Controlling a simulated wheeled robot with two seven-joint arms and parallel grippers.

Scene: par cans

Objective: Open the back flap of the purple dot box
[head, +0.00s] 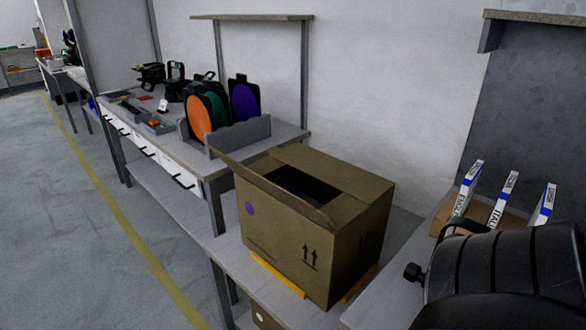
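A long flap (270,188) along the dotted side is tilted up and outward. The back flap (335,172) lies about flat over the far part of the top. What is inside is too dark to tell. Neither of my grippers is in view.
A black ribbed par can (500,265) fills the lower right. Behind it, several white-and-blue labelled packs (502,200) stand in a carton. A grey rack (238,138) with coloured discs stands on the workbench behind the box. The floor (75,230) at left is clear.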

